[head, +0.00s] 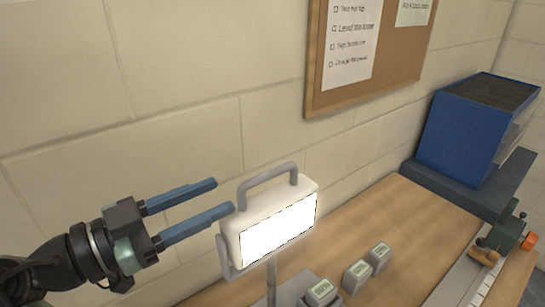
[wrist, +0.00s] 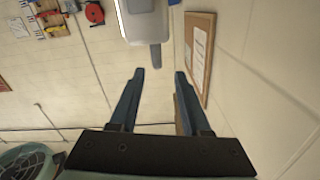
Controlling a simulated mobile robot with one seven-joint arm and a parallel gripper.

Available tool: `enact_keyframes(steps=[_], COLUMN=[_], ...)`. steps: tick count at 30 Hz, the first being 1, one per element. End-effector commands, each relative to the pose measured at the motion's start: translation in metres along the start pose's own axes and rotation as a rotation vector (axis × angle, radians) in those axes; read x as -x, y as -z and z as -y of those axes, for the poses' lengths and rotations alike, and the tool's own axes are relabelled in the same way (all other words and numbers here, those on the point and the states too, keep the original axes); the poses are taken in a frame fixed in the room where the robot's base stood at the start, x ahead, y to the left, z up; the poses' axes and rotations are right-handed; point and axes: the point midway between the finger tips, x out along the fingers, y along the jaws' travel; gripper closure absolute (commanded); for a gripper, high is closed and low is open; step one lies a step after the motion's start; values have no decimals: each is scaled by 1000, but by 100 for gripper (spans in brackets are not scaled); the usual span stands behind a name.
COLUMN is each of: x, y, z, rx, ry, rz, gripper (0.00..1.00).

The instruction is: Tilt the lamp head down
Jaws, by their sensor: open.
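The lamp head (head: 277,226) is a white box with a bright rectangular panel and a grey bar handle (head: 265,183) on top. It sits in a grey bracket on a post, and the panel faces toward the lower right. My gripper (head: 224,195) is open and empty, at the left of the lamp with its two blue fingers pointing at the handle side. In the wrist view the lamp head (wrist: 146,22) is at the top edge, partly cut off. A grey part of it, likely the handle, lies just beyond the gap between my fingertips (wrist: 159,74).
A wooden bench (head: 385,220) runs along the block wall. Several small grey labelled blocks (head: 357,276) stand near the lamp post. A blue machine (head: 470,130) stands at the back right. A corkboard (head: 405,50) hangs above.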

Motion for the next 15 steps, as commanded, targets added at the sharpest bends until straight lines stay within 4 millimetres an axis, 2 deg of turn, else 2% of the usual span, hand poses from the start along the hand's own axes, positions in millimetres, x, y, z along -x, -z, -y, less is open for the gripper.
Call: enact_keyframes(steps=[9,15], x=[-65,-99], y=[6,4], z=[-1,-1], rx=[4,2], ry=[-6,-4], rz=[1,1], gripper=[53,53])
